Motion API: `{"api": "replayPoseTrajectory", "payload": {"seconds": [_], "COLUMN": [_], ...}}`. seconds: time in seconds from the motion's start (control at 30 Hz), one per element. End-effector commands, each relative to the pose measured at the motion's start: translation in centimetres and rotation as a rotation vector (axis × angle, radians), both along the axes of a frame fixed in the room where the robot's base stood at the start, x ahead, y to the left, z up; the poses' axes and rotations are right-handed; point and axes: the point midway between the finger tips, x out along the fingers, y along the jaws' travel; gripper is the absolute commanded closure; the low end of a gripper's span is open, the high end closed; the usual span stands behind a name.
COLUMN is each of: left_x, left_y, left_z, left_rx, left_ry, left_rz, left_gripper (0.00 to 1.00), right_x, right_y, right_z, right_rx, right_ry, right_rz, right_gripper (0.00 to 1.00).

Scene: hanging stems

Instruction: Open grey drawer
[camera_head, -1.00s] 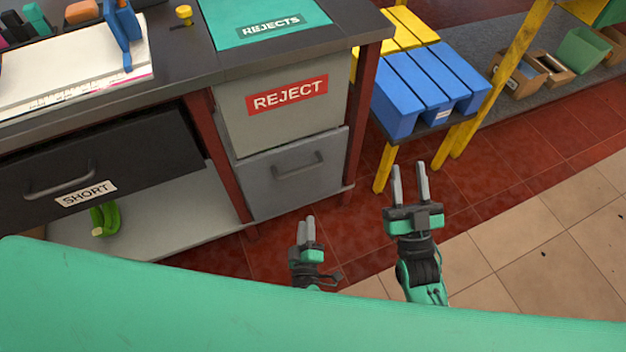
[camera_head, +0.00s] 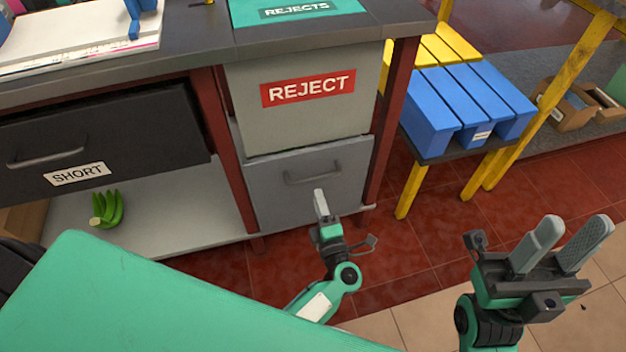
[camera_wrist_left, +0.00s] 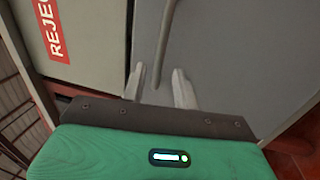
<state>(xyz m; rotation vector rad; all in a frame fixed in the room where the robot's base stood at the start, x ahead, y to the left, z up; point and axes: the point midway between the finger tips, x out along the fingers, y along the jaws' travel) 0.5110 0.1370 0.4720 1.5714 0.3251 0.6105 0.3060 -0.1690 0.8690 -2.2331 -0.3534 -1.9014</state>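The grey drawer (camera_head: 270,200) is the plain lower front under the REJECT panel, and it looks shut or nearly so. Its bar handle (camera_head: 312,178) runs across the upper part of the front. My left gripper (camera_head: 320,194) is just below and in front of the handle. In the left wrist view my left gripper (camera_wrist_left: 157,84) is open and empty, its two fingers pointing at the drawer front (camera_wrist_left: 215,50). The handle (camera_wrist_left: 165,45) lies in line between the fingers there; how deep they reach is unclear. My right gripper (camera_head: 576,245) is open and empty at the lower right.
The grey REJECT panel (camera_head: 300,120) sits right above the drawer. Red posts flank it, including the right post (camera_head: 390,120). Blue bins (camera_head: 450,105) stand right. Red floor lies open in front.

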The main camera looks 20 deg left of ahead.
Motion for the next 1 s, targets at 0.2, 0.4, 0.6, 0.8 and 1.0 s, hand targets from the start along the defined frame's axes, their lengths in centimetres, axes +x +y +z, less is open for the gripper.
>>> {"api": "replayPoseTrajectory", "payload": {"seconds": [0.2, 0.4, 0.6, 0.8, 1.0], "left_x": [3.5, 5.3, 5.7, 5.7, 5.6], "left_y": [2.4, 3.6, 3.8, 3.8, 3.8], "left_z": [0.8, 1.2, 1.3, 1.3, 1.3], "left_rx": [0.002, 0.002, 0.001, 0.001, 0.001], "left_ry": [-0.003, -0.001, 0.001, 0.001, 0.001], "left_rz": [0.001, 0.000, 0.000, 0.000, 0.000], "left_gripper": [0.70, 0.70, 0.70, 0.76, 1.00], "right_x": [0.0, -0.1, -0.1, -0.1, -0.1], "right_y": [0.0, 0.0, 0.0, 0.0, 0.0], "right_z": [0.0, 0.2, 0.5, 0.5, 0.4], "right_rx": [0.001, 0.002, 0.003, 0.003, 0.003], "right_ry": [-0.018, -0.030, -0.039, -0.039, -0.036], "right_rz": [0.000, 0.000, 0.001, 0.001, 0.001], "right_gripper": [0.64, 0.64, 0.64, 0.64, 0.64]}}
